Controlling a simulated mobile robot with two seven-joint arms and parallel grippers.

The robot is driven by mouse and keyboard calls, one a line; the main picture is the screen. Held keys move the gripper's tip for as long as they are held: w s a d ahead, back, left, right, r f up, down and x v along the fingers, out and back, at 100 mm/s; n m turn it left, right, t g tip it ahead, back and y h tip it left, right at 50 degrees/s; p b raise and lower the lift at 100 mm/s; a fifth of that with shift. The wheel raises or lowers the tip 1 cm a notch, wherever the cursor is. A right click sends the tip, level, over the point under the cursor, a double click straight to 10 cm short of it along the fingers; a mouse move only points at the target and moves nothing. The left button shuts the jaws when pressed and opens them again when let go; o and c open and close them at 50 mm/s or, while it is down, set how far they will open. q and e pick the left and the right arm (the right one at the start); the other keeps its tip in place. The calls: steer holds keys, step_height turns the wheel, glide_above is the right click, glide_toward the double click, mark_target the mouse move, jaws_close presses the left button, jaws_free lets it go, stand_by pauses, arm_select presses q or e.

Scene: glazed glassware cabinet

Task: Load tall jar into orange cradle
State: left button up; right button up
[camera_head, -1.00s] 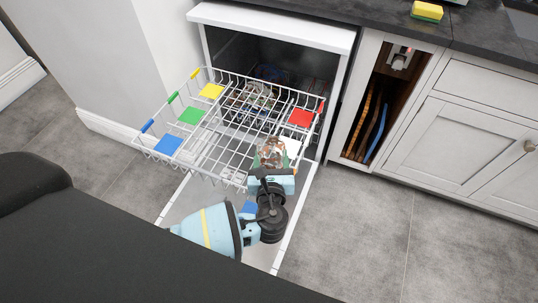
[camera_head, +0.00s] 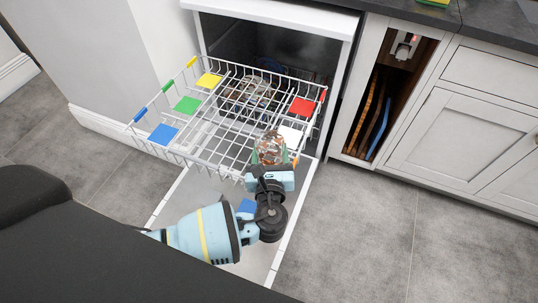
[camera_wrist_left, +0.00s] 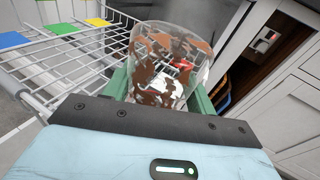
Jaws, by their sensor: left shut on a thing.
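My left gripper (camera_head: 271,166) is shut on the tall jar (camera_head: 270,148), a clear glass with brown smears, above the front right part of the pulled-out wire rack. In the left wrist view the jar (camera_wrist_left: 168,68) stands between the green fingers (camera_wrist_left: 160,92), its open rim away from the palm. A small orange patch (camera_head: 295,161) shows just right of the jar, mostly hidden by the gripper; I cannot tell the cradle's shape. Whether the jar touches the rack is unclear. My right gripper is not in view.
The wire rack (camera_head: 205,151) carries blue (camera_head: 163,134), green (camera_head: 187,104), yellow (camera_head: 208,80), red (camera_head: 302,106) and white (camera_head: 289,136) plates. Glassware sits at its back. The open dishwasher door (camera_head: 185,197) lies below. Cabinets stand at right; the floor before them is clear.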

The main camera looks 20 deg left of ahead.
mark_target(270, 161)
arm_select(q)
steer(key=shift+g, duration=0.5)
steer(key=f, duration=0.1)
steer(key=s+f, duration=0.1)
steer(key=f, duration=0.2)
steer(key=shift+s+f, duration=0.15)
steer(key=shift+s, duration=0.25)
steer(key=o, duration=1.3)
steer(key=shift+d, duration=0.1)
steer(key=shift+t, duration=0.4)
steer(key=s+d+r, duration=0.1)
steer(key=s+r, duration=0.1)
steer(key=s, duration=0.1)
steer(key=s+d+r+p, duration=0.1)
steer(key=s+r, duration=0.1)
steer(key=shift+d, duration=0.3)
steer(key=shift+s+r, duration=0.25)
steer(key=shift+r, duration=0.1)
steer(key=shift+r, duration=0.1)
